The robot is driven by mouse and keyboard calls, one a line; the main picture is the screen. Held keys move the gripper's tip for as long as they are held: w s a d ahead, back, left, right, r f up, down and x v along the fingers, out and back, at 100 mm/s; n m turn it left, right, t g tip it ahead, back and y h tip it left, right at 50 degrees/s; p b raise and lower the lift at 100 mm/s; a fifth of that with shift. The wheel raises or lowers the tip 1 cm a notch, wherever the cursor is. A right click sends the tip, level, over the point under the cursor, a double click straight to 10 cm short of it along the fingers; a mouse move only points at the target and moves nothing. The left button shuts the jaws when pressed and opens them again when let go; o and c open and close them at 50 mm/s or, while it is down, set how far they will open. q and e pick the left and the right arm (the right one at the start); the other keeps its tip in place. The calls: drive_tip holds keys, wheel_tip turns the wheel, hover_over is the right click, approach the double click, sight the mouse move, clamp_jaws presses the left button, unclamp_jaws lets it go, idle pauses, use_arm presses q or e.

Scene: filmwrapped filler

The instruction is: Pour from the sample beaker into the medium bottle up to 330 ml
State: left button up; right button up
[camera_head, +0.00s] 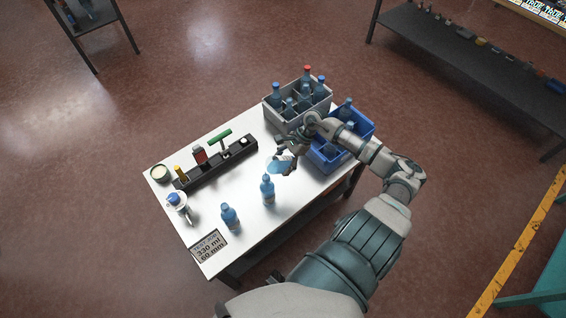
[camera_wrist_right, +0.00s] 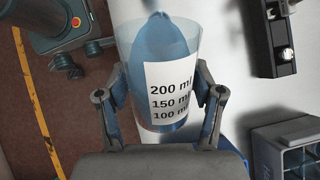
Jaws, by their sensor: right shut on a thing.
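The sample beaker (camera_head: 281,164) is clear, holds blue liquid and is tilted above the table. In the right wrist view the beaker (camera_wrist_right: 185,55) has a white label reading 200, 150 and 100 ml. My right gripper (camera_head: 287,152) is shut around its sides, and its fingers (camera_wrist_right: 162,97) show on both sides there. A blue bottle (camera_head: 267,191) stands upright just in front of the beaker. A similar bottle (camera_head: 230,217) stands nearer the table's front. I cannot tell which is the medium bottle, or whether liquid is flowing. My left gripper is not in view.
The white table (camera_head: 245,240) has a sign (camera_head: 209,247) reading 330 ml, 60 mm. A grey crate (camera_head: 283,122) and a blue crate (camera_head: 330,163) hold bottles at the back right. A black rack (camera_head: 218,166), a blue-and-white bottle (camera_head: 177,201) and a round tin (camera_head: 160,173) are left.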

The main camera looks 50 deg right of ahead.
use_arm(q)
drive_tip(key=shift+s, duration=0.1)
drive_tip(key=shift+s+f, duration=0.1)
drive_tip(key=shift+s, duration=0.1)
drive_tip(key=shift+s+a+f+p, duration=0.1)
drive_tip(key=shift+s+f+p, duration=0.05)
drive_tip(key=shift+p, duration=0.15)
use_arm(e)
drive_tip(key=shift+r, duration=0.15)
idle(0.3)
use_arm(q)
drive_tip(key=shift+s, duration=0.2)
use_arm(e)
drive_tip(key=shift+h, duration=0.3)
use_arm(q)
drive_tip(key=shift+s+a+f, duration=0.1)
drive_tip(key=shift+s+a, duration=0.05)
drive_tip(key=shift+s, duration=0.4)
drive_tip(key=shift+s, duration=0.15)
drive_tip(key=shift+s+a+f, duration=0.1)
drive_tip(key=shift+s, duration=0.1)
use_arm(e)
drive_tip(key=shift+r, duration=0.1)
use_arm(q)
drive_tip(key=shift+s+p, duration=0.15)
drive_tip(key=shift+p, duration=0.2)
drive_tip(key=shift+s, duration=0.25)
use_arm(e)
drive_tip(key=shift+h, duration=0.3)
